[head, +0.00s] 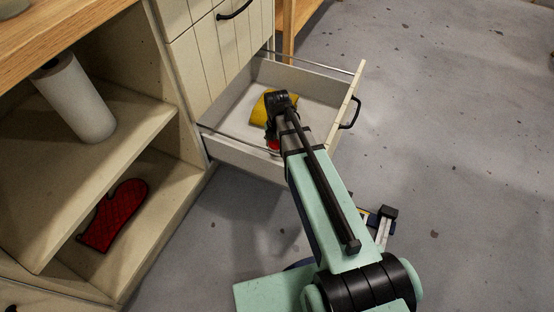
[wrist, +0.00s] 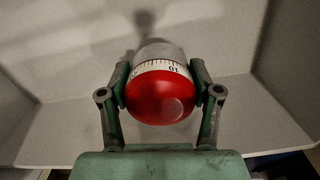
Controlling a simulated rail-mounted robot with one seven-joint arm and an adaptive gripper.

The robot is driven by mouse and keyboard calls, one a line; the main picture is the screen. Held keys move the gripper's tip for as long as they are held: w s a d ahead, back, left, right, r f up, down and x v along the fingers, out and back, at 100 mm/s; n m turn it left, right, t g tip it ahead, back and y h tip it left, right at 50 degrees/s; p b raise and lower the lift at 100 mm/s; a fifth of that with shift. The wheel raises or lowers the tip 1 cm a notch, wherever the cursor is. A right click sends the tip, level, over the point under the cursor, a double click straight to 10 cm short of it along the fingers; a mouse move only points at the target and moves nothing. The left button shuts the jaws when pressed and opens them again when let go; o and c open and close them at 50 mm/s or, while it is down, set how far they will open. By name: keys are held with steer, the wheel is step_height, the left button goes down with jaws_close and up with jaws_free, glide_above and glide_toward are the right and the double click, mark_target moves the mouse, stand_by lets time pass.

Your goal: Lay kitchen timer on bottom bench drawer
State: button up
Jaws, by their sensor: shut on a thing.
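The kitchen timer (wrist: 162,92) has a red rounded end, a white numbered band and a grey body. My gripper (wrist: 161,82) is shut on it, one finger on each side. In the head view only a small red part of the timer (head: 273,146) shows beside my arm, inside the outline of the open bottom bench drawer (head: 318,112). My gripper (head: 272,134) is mostly hidden by my own arm there. The drawer's pale floor and walls surround the timer in the wrist view. I cannot tell whether the timer touches the floor.
A yellow item (head: 260,108) lies in the drawer, partly behind my wrist. The drawer's front panel (head: 346,103) has a black handle. A closed drawer is above. On the shelves at left are a paper roll (head: 75,98) and a red oven mitt (head: 114,214).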

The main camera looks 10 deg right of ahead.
steer(key=shift+f+b, duration=1.2)
steer(key=shift+f, duration=2.15)
steer(key=shift+f, duration=0.1)
steer(key=o, duration=1.3)
steer(key=shift+c, duration=0.2)
